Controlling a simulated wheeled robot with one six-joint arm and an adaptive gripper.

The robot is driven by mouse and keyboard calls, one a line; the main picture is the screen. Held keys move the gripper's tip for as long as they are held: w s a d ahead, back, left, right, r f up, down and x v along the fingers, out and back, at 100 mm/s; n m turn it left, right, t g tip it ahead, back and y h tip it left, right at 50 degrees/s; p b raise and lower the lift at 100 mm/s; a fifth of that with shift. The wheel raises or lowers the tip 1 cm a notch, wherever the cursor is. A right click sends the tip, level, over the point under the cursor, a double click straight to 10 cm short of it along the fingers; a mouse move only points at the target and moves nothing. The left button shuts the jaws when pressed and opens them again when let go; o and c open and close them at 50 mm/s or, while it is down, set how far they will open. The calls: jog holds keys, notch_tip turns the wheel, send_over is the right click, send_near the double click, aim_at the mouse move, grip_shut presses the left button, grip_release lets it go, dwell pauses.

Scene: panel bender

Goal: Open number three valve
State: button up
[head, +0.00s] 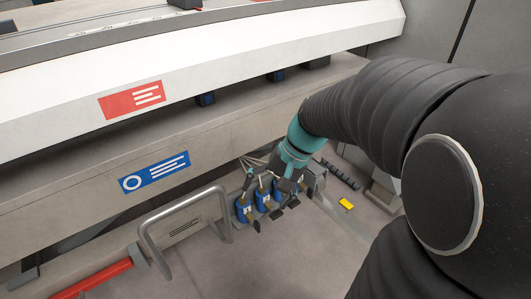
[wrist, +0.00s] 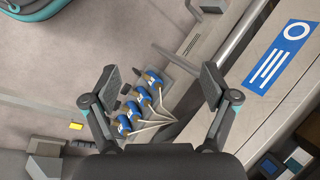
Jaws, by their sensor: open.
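A row of several blue valves (wrist: 142,95) with white labels sits on a bracket between and beyond my gripper's fingers in the wrist view. Pale hoses run from them to one side. In the head view the front blue valves (head: 243,211) show below the bender's beam, with dark levers sticking out. The label numbers are too small to read, so I cannot tell which valve is number three. My gripper (wrist: 161,76) is open and empty, its two fingers either side of the row. In the head view my gripper (head: 283,187) partly hides the far valves.
A bent metal handle rail (head: 182,213) stands left of the valves. The bender's beam with a blue sign (head: 153,172) lies above them. A yellow block (head: 346,204) lies on the floor to the right. The floor in front is clear.

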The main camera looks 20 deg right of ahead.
jog(key=w+d+f+m+t+y, duration=0.35)
jog(key=w+d+f+m, duration=0.25)
jog(key=w+f, duration=0.35)
jog(key=w+d+f+m+t+y, duration=0.2)
jog(key=w+d+f+m+y, duration=0.35)
jog(key=w+f, duration=0.35)
jog(key=m+t+h+p, duration=0.2)
jog(key=m+t+h, duration=0.6)
jog(key=m+t, duration=0.5)
send_near(296, 205)
jog(key=w+a, duration=0.1)
jog(key=w, duration=0.2)
jog(key=w+a+r+m+g, duration=0.1)
jog(key=w, duration=0.2)
jog(key=w+a+m+g, duration=0.1)
jog(key=w, duration=0.2)
jog(key=shift+w+r, duration=0.2)
jog(key=shift+w, duration=0.05)
jog(key=shift+c, duration=0.2)
jog(key=c, duration=1.1)
